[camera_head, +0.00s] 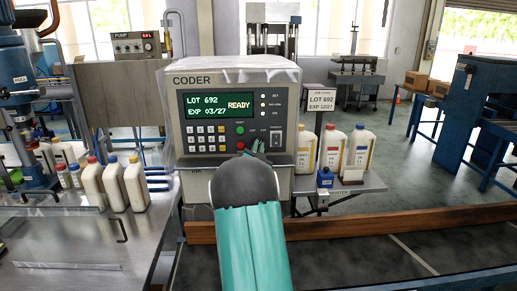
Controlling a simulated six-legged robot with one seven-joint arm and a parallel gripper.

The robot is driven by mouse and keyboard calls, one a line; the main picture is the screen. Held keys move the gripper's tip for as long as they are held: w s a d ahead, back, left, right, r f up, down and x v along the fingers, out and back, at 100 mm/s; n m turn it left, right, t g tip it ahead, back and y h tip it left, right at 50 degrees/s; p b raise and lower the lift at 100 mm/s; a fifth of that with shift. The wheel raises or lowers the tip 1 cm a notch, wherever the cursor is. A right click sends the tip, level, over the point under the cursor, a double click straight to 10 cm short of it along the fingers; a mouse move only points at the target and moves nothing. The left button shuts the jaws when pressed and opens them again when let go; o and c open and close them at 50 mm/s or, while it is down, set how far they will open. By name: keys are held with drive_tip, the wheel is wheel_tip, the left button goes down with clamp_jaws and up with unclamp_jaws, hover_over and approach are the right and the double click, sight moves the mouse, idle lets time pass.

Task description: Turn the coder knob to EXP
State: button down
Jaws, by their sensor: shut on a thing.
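The coder (222,171) is a grey cabinet labelled CODER, upright in the middle of the view. Its green display (218,104) reads LOT 692, EXP 03/27 and READY. My gripper (257,145) is at the lower right of the panel, shut on the coder knob, which it and my arm largely hide. I cannot read which mark the knob points at. A white keypad (206,137) is left of my gripper, with a green button (240,130) and a red button (240,146) close beside it.
A sign (321,100) right of the coder reads LOT 692, EXP 12/27. Several bottles (333,148) stand on a side shelf below it. More white bottles (115,183) stand on the metal bench at left. A conveyor (420,245) with a wooden rail crosses the front right.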

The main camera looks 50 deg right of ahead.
drive_tip(key=shift+m, duration=0.5)
drive_tip(key=c, duration=1.5)
unclamp_jaws()
drive_tip(key=v, duration=1.3)
drive_tip(key=shift+a, duration=0.45)
